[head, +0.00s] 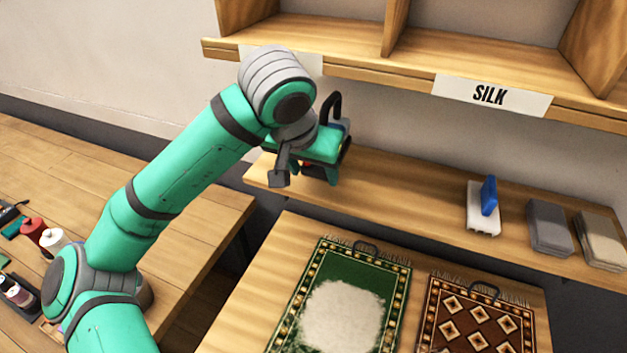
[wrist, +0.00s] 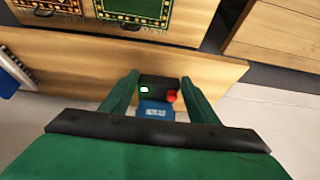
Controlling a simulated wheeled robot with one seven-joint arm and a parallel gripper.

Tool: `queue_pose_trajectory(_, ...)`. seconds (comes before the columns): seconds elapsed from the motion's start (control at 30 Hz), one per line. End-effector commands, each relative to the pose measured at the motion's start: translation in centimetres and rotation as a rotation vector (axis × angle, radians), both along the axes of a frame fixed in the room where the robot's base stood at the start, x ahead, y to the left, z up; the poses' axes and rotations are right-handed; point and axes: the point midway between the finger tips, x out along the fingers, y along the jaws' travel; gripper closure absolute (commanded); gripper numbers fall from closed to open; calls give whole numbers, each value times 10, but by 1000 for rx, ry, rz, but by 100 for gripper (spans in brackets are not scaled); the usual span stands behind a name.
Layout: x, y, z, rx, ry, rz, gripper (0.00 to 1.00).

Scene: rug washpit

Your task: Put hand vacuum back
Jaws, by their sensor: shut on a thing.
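My gripper (head: 316,168) is over the left end of the wooden wall shelf (head: 400,184) in the head view. In the wrist view its two green fingers (wrist: 160,92) are shut on a small dark thing, which I take to be the hand vacuum (wrist: 153,84). It has a black body, a red part, a small light patch and a blue section with a white label. In the head view my gripper hides most of it. I cannot tell whether it touches the shelf.
A white-and-blue brush (head: 484,212) and stacked grey (head: 548,228) and beige pads (head: 600,240) stand further right on the shelf. Below lie a green rug (head: 397,290) with a white patch and a brown rug (head: 480,320).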

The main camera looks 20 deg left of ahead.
Motion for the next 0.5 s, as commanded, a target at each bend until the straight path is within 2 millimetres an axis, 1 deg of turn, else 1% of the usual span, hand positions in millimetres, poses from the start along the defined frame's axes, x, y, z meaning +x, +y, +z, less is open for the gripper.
queue_pose_trajectory(0.1,1,-5,-16,0,0,-8,78)
queue_pose_trajectory(0.2,2,-5,-28,0,-1,-9,78)
queue_pose_trajectory(0.3,4,-3,-32,0,-1,-5,78)
queue_pose_trajectory(0.5,4,0,-33,0,-1,1,78)
